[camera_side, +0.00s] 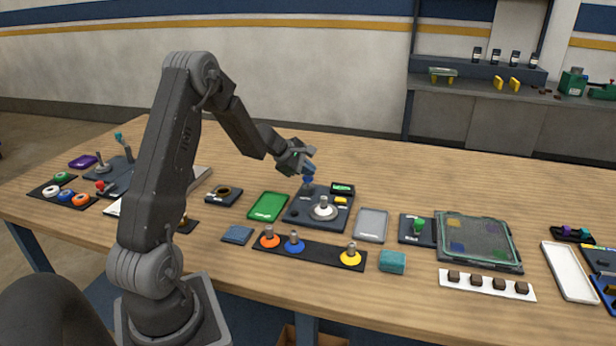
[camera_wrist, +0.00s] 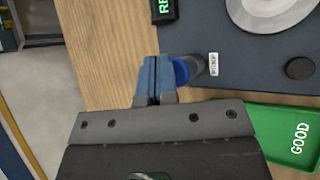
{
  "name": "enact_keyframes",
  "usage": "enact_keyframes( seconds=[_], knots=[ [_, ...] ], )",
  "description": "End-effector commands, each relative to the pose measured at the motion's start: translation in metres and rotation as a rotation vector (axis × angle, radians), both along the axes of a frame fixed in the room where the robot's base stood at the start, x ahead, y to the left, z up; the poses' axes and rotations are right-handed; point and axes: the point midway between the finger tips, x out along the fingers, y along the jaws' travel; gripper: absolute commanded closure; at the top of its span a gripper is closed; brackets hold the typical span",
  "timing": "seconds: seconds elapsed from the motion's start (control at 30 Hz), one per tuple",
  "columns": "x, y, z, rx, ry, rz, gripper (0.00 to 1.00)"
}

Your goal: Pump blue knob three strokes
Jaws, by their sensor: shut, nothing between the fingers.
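The blue knob (camera_side: 308,180) stands at the back left of a dark washer station (camera_side: 303,219), directly below my fingertips in the side view. In the wrist view the knob (camera_wrist: 182,72) shows just right of my fingers, partly hidden by them, with a grey post beside it. My gripper (camera_side: 308,169) is shut and empty, pointing down at the knob; its closed blue fingers also show in the wrist view (camera_wrist: 157,68). I cannot tell whether the fingertips touch the knob. A round silver plate (camera_side: 323,209) sits on the same station.
The station has a display with green lettering (camera_side: 342,188) and a yellow button (camera_side: 341,200). A green tray marked GOOD (camera_side: 268,207) lies to its left and a grey tray (camera_side: 372,226) to its right. A dark strip with colored knobs (camera_side: 322,249) lies in front.

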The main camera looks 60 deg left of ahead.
Motion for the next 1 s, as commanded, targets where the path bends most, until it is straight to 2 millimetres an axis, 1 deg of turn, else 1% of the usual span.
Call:
enact_keyframes(
  seconds=[1.0],
  knots=[
    [-0.001,-0.001,-0.013,-0.002,0.004,-0.001,1.0]
  ],
)
